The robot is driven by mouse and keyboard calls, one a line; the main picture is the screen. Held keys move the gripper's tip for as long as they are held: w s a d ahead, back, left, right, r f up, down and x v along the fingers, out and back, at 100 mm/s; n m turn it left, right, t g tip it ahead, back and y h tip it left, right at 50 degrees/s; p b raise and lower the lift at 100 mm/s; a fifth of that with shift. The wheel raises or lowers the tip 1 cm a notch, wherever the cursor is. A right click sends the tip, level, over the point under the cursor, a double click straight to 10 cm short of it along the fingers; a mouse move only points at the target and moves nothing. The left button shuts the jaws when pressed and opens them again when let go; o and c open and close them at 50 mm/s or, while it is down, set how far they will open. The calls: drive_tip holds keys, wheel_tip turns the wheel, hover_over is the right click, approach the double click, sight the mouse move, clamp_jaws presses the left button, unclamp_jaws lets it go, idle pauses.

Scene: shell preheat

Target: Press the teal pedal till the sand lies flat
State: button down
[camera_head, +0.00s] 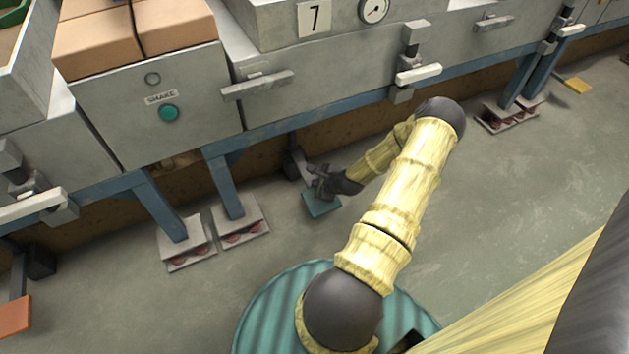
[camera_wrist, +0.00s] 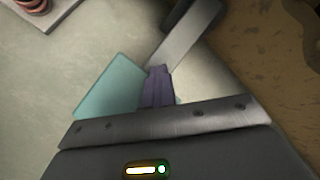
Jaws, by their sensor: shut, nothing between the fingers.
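The teal pedal (camera_head: 321,204) is a flat plate low over the floor under the bench, on a grey metal lever (camera_head: 303,165). In the head view my gripper (camera_head: 324,190) is at the pedal, over its upper part. In the wrist view the teal plate (camera_wrist: 112,92) lies beyond my shut fingers (camera_wrist: 157,85), which overlap its right part near the lever (camera_wrist: 185,40). I cannot tell whether the fingertips touch the plate. No sand shows in either view.
Blue bench legs on sprung feet (camera_head: 240,225) stand left of the pedal. An orange pedal (camera_head: 14,316) is at far left, a yellow one (camera_head: 577,85) at far right. The floor (camera_head: 500,200) at right is clear.

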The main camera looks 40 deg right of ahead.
drive_tip(key=shift+s+f+b, duration=0.3)
drive_tip(key=shift+f, duration=0.55)
idle(0.7)
drive_tip(key=shift+r+p, duration=2.15)
drive_tip(key=shift+r, duration=0.1)
drive_tip(key=shift+w+r+p, duration=0.2)
drive_tip(key=shift+r+p, duration=0.35)
drive_tip(key=shift+r, duration=0.15)
drive_tip(key=shift+w+r, duration=0.1)
drive_tip(key=shift+r, duration=0.05)
wheel_tip(320, 180, up, 5)
drive_tip(key=p, duration=0.4)
drive_tip(key=shift+w+p, duration=0.1)
drive_tip(key=shift+p, duration=0.3)
idle(0.7)
